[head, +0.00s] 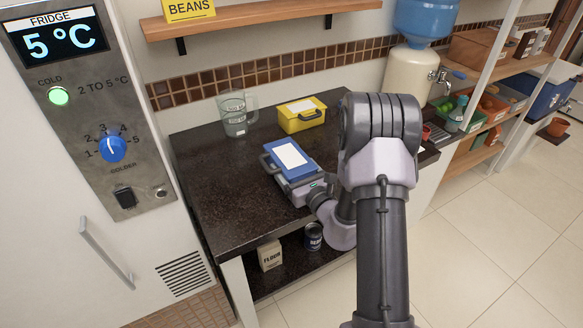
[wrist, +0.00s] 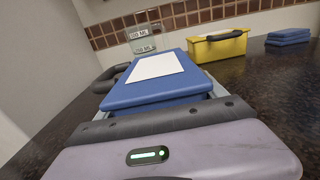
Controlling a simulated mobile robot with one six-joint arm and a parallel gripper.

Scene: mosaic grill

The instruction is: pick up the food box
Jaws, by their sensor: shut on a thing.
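In the wrist view the blue box (wrist: 150,90) fills the middle, directly in front of my gripper. My gripper (head: 302,187) is at the near side of the box, shut on it. I cannot tell whether the box rests on the counter or is slightly raised.
A yellow box (head: 301,116) with a handle stands behind to the right. A clear measuring jug (head: 235,114) stands at the back left. Folded blue cloths (wrist: 288,36) lie far right in the wrist view. The fridge (head: 90,110) is at the left. Counter (head: 215,190) left of the box is bare.

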